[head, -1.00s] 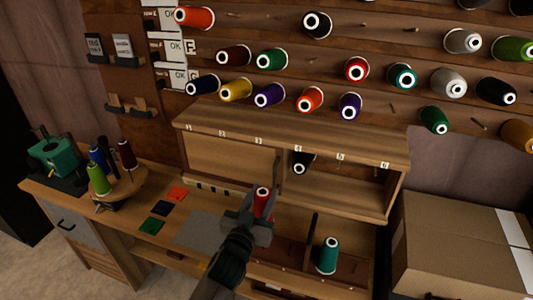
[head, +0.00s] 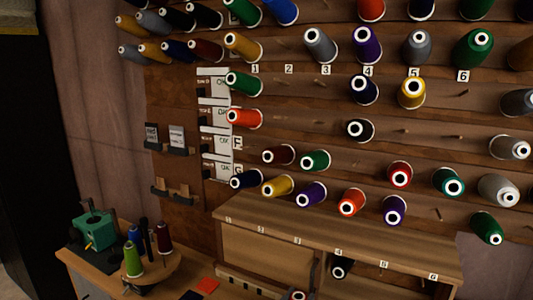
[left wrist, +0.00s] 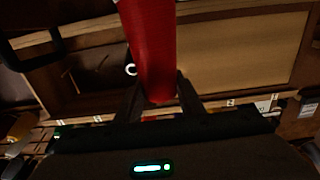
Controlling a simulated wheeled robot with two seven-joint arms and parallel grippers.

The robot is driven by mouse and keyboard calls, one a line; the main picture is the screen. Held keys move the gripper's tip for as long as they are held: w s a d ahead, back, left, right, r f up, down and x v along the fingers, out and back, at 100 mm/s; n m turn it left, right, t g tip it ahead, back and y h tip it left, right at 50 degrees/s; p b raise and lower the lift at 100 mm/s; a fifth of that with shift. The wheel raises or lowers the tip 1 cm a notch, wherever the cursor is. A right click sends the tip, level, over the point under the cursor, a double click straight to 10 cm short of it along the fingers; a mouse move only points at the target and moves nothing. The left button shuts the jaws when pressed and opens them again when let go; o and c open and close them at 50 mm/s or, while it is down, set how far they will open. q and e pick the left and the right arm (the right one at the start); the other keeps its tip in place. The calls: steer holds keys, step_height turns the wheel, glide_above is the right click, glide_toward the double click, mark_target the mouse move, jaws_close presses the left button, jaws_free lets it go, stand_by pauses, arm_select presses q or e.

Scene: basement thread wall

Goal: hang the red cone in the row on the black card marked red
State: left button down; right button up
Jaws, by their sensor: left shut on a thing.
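My left gripper (left wrist: 158,92) is shut on a red cone (left wrist: 150,45), which stands out between its fingers in the left wrist view. A small black card (head: 152,135) with pale writing stands in a holder on the left of the thread wall, beside a whitish card (head: 176,137). The black card's writing is too small to read surely now. My right gripper is not in view.
Cones of several colours fill the wall's pegs, including a red one (head: 400,173); some pegs are bare. A numbered cabinet (head: 265,250) juts out below. A stand with small cones (head: 150,268) and a green device (head: 93,232) are at lower left.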

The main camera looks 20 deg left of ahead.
arm_select(q)
steer(key=s+f+b, duration=0.1)
steer(key=s+b, duration=0.2)
steer(key=s, duration=0.6)
steer(key=s+a+f+b, duration=0.1)
steer(key=s+b, duration=0.3)
steer(key=s, duration=0.6)
steer(key=shift+a+f+y, duration=0.15)
steer(key=shift+f+y, duration=0.1)
steer(key=shift+y, duration=0.05)
steer(key=shift+w, duration=0.1)
